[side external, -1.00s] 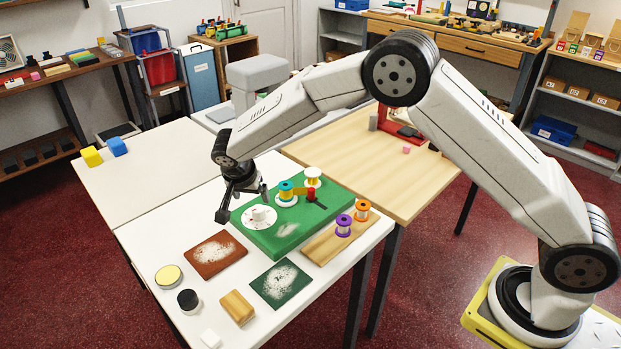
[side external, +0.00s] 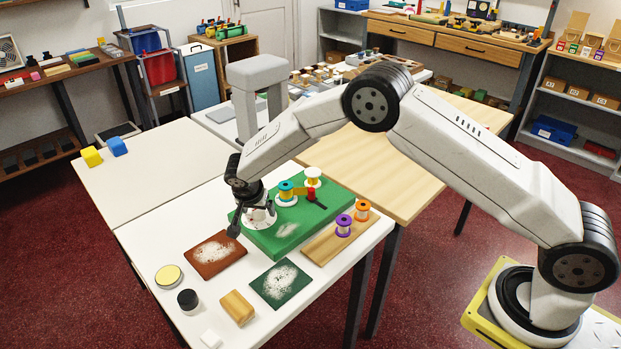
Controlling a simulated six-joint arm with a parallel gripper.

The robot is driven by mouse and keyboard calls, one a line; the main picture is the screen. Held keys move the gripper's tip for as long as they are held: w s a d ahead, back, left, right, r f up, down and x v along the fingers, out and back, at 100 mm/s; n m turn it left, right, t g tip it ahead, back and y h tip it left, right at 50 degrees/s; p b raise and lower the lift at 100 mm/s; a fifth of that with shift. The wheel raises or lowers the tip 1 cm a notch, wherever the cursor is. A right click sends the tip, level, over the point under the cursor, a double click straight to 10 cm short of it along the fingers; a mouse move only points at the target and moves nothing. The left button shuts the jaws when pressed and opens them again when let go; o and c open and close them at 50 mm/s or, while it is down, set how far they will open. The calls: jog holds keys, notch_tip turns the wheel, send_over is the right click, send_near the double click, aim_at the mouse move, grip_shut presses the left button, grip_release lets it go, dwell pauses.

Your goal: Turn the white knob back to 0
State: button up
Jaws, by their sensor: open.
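The white knob sits on a white dial disc (side external: 263,222) at the left end of the green board (side external: 290,232). My gripper (side external: 252,220) is down over the dial, its jaws open, with one dark finger at the left and the other over the disc. The knob itself is largely hidden by my gripper, so I cannot tell its pointing or whether a finger touches it. The dial's marks are too small to read.
A teal spool (side external: 286,190), a white-topped spool (side external: 312,177) and a red-and-black lever (side external: 312,197) stand on the board close by. A wooden strip (side external: 322,246) holds purple and orange spools. Brown (side external: 217,256) and dark green (side external: 282,284) swatches lie in front.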

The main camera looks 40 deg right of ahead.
grip_shut()
jog(key=shift+n, duration=0.4)
jog(key=n+t+y, duration=0.1)
jog(key=n, duration=0.3)
jog(key=shift+s+d+n+t+y, duration=0.1)
jog(key=shift+n+t+y, duration=0.3)
jog(key=shift+n, duration=0.9)
jog(key=shift+d+n+t+y, duration=0.1)
jog(key=shift+n+y, duration=0.6)
jog(key=shift+n, duration=0.6)
jog(key=shift+n+y, duration=1)
jog(key=shift+n, duration=1.5)
jog(key=shift+d+n+g+y, duration=0.1)
jog(key=shift+n+g+y, duration=0.25)
jog(key=shift+n, duration=0.85)
jog(key=shift+n+g+y, duration=0.25)
jog(key=shift+n+y, duration=0.2)
jog(key=shift+n, duration=0.75)
